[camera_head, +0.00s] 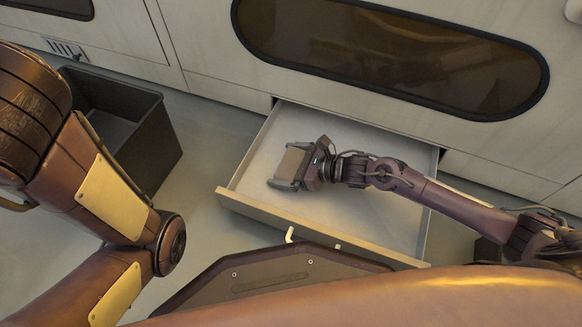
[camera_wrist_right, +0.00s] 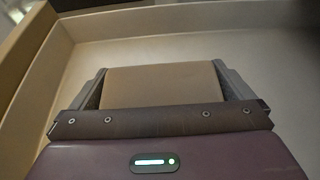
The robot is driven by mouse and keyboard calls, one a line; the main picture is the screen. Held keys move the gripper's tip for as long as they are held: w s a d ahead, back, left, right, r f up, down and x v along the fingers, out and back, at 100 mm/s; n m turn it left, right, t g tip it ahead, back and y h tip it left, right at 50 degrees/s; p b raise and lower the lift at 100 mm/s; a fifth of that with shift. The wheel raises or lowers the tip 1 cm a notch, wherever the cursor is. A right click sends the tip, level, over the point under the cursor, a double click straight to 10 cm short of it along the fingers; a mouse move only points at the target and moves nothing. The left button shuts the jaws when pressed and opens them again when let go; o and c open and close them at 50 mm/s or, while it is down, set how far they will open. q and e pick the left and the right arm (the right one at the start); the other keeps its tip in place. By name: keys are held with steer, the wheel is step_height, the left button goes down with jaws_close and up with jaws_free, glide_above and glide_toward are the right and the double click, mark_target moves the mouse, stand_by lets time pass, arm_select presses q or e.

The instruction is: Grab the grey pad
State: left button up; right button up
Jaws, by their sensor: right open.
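The pad (camera_head: 291,163) is a flat, dull grey-brown block in the open drawer, near its left end. It also shows in the right wrist view (camera_wrist_right: 160,86), where it spans most of the gap between the fingers. My right gripper (camera_head: 284,166) is open, with one finger on each side of the pad. In the right wrist view the fingers stand close to the pad's sides, and I cannot tell whether they touch it. The palm hides the pad's near edge. My left arm shows at the left, but its gripper is out of view.
The pulled-out drawer (camera_head: 378,205) has low walls, a white handle (camera_head: 290,235) on its front, and otherwise looks empty. A dark open bin (camera_head: 150,150) stands on the floor at left. A cabinet with a dark oval window (camera_head: 390,60) rises behind the drawer.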

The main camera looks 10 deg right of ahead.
steer(key=shift+c, duration=0.3)
steer(key=c, duration=0.6)
steer(key=shift+o, duration=0.2)
steer(key=shift+r, duration=0.2)
